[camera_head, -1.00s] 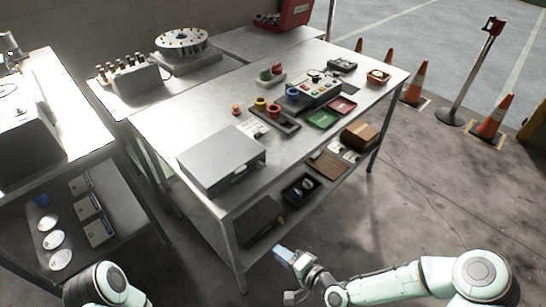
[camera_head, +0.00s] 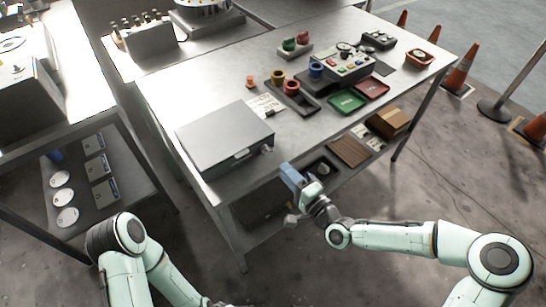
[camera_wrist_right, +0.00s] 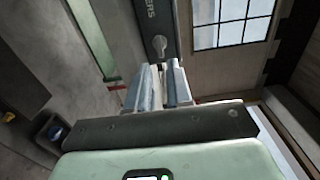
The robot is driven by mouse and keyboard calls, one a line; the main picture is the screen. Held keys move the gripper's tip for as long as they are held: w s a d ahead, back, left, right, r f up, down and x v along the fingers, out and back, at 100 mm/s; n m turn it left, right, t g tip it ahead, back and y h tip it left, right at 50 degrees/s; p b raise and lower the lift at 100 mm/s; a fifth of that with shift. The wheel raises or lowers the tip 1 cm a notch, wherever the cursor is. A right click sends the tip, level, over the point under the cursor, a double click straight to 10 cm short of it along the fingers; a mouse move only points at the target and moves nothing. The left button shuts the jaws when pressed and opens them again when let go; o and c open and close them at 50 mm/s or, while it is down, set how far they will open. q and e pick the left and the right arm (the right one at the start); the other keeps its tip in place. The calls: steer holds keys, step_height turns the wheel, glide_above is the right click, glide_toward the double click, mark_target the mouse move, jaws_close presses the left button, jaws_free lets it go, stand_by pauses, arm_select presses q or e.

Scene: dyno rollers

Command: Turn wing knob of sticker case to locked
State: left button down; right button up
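The sticker case (camera_head: 225,138) is a closed grey metal box on the near left corner of the table. Its front has a small latch, and a small knob (camera_head: 267,149) sticks out near the front right corner. In the right wrist view the case's dark face (camera_wrist_right: 158,18) carries partly cut-off lettering, with the pale wing knob (camera_wrist_right: 160,45) on it. My right gripper (camera_head: 287,172) is in front of the case, just below and right of the knob. In the wrist view its fingers (camera_wrist_right: 160,85) stand apart, empty, pointing at the knob without holding it. My left gripper is out of view.
The table (camera_head: 185,98) also holds red and green trays (camera_head: 347,101), a control box (camera_head: 342,65) and coloured rings. A lower shelf under it holds a brown box (camera_head: 390,122) and a dark tray. A side table (camera_head: 45,85) stands at left.

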mark_target(273, 163)
steer(key=x, duration=0.7)
steer(key=shift+w+a, duration=0.1)
steer(key=shift+w, duration=0.1)
jaws_close()
